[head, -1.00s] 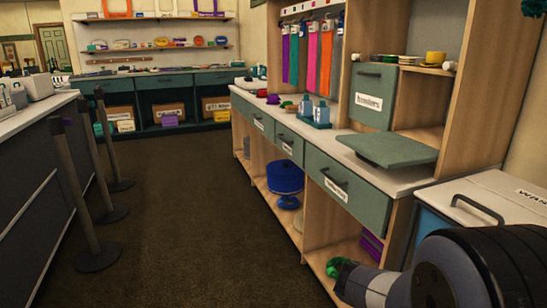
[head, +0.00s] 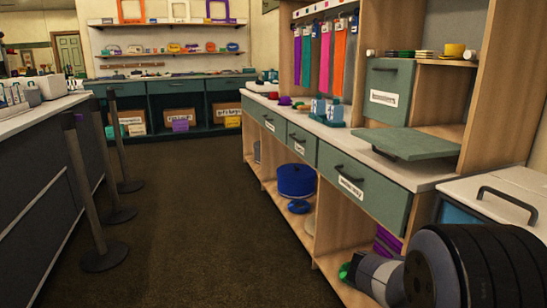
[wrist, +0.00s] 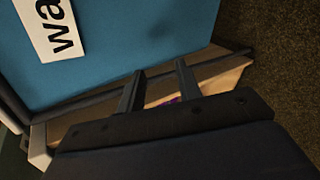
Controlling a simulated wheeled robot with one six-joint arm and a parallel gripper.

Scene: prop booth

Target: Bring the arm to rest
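My arm (head: 440,268) shows at the lower right of the head view, folded low beside the counter, and my gripper is hidden there. In the wrist view my gripper (wrist: 160,67) has its two dark fingers apart with nothing between them. The fingers point toward the side of a blue bin (wrist: 110,35) with a white label reading "wa". A strip of wooden shelf (wrist: 215,77) and a bit of purple show beyond and between the fingers. I cannot tell whether the fingers touch anything.
The wooden counter unit (head: 400,173) with green drawers runs along the right. A white-lidded bin (head: 495,200) stands close beside my arm. Black posts (head: 88,195) line the left counter (head: 35,170). The brown floor (head: 190,220) between is clear, up to the back shelves (head: 180,85).

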